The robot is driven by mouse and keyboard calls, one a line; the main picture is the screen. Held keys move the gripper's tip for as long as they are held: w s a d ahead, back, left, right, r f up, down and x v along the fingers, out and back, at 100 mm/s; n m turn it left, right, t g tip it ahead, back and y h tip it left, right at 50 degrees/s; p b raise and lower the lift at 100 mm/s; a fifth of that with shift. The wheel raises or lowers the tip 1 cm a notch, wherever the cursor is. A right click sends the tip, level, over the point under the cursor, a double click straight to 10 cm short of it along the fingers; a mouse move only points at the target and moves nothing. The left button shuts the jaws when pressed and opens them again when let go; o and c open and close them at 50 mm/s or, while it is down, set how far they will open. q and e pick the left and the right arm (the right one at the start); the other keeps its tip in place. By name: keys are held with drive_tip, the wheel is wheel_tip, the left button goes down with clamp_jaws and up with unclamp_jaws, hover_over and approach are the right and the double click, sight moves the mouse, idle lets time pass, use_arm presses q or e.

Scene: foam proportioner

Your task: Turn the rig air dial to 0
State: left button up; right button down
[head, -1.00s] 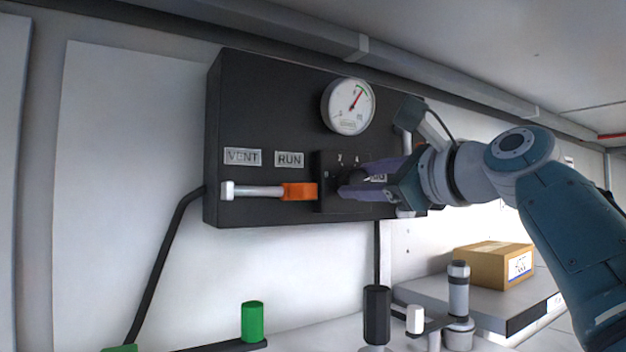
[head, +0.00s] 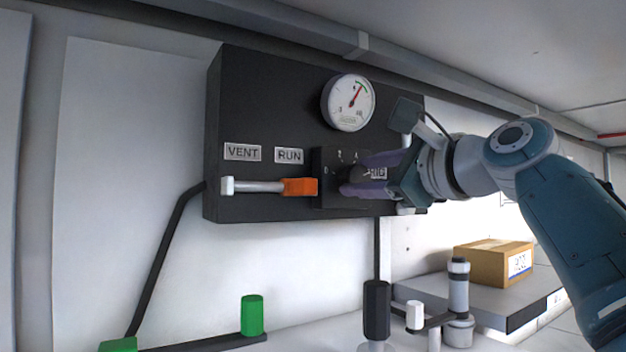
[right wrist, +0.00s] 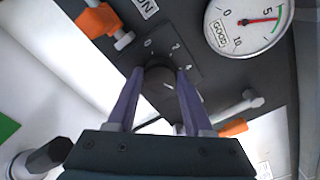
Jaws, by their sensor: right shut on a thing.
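The rig air dial is a dark round knob (right wrist: 158,74) on a small black plate (head: 328,192) on the black wall panel. Pale numbers, a 0 and a 2 among them, arc around it in the right wrist view. My right gripper (head: 354,178) has its purple fingers on either side of the knob, shut on it. The fingers partly hide the knob and the RIG label (head: 378,172). I cannot make out which number the knob's mark points to. My left gripper is not in view.
A round gauge (head: 348,103) sits above the dial, its needle near 5 in the right wrist view. An orange-ended lever (head: 300,187) lies just left of the dial, under VENT and RUN labels. Green-topped and black handles and a cardboard box (head: 492,261) are below.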

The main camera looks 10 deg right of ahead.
drive_tip(key=n+b, duration=0.2)
drive_tip(key=n, duration=0.2)
drive_tip(key=shift+f, duration=0.2)
drive_tip(key=n+b, duration=0.2)
drive_tip(key=n, duration=0.2)
drive_tip(key=n+b, duration=0.1)
drive_tip(key=n, duration=0.2)
drive_tip(key=shift+n+b, duration=0.3)
drive_tip(key=shift+b, duration=0.05)
drive_tip(key=n+b, duration=0.1)
drive_tip(key=n, duration=0.2)
drive_tip(key=shift+f+n+b, duration=0.1)
drive_tip(key=shift+n+b, duration=0.2)
drive_tip(key=n+b, duration=0.1)
drive_tip(key=n, duration=0.2)
drive_tip(key=shift+n, duration=0.4)
drive_tip(key=n+b, duration=0.1)
drive_tip(key=n, duration=0.1)
drive_tip(key=shift+n, duration=0.3)
drive_tip(key=n, duration=0.3)
drive_tip(key=shift+d, duration=0.1)
drive_tip(key=shift+w+n, duration=0.1)
drive_tip(key=shift+n, duration=1.6)
